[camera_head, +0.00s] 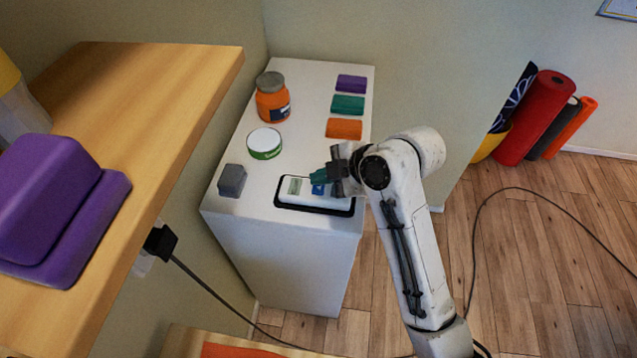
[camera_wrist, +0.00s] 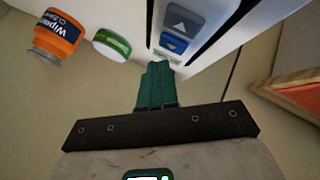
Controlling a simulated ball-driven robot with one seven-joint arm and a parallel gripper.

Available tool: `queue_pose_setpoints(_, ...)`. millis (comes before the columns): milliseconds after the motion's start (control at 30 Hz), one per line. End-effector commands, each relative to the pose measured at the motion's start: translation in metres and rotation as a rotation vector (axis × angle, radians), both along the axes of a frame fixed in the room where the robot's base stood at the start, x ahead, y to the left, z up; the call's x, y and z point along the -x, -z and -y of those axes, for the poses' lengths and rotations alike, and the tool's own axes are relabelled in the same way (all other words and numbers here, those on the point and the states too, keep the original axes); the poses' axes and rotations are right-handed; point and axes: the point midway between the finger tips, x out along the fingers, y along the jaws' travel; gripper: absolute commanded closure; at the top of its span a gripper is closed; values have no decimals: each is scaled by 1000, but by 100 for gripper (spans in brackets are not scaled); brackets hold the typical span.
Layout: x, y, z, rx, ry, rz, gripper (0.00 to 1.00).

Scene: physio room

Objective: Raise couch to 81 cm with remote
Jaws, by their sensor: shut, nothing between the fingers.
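The white remote (camera_head: 312,198) lies in a black-edged holder on top of the white cabinet. It has a pale display (camera_head: 294,186) at its left and a blue button near my gripper. My gripper (camera_head: 319,177) has teal fingers, is shut and empty, and is over the remote. In the wrist view the remote shows a grey-blue up-arrow button (camera_wrist: 182,20) and a blue down-arrow button (camera_wrist: 173,43). The fingertips (camera_wrist: 159,66) appear just below the down-arrow button; I cannot tell whether they touch the remote. The display reading is too small to read. I cannot identify the couch.
On the cabinet (camera_head: 278,262) stand an orange jar (camera_head: 272,102), a green-and-white tub (camera_head: 264,144), a grey block (camera_head: 232,180) and purple, teal and orange blocks (camera_head: 344,128). A wooden shelf (camera_head: 150,85) is at left. Rolled mats (camera_head: 537,115) and a floor cable are at right.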

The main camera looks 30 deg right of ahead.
Motion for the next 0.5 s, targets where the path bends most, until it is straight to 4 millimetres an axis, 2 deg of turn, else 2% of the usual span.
queue_pose_setpoints(267,0,-2,0,0,1,1,100)
queue_pose_setpoints(500,0,-22,0,0,1,1,100)
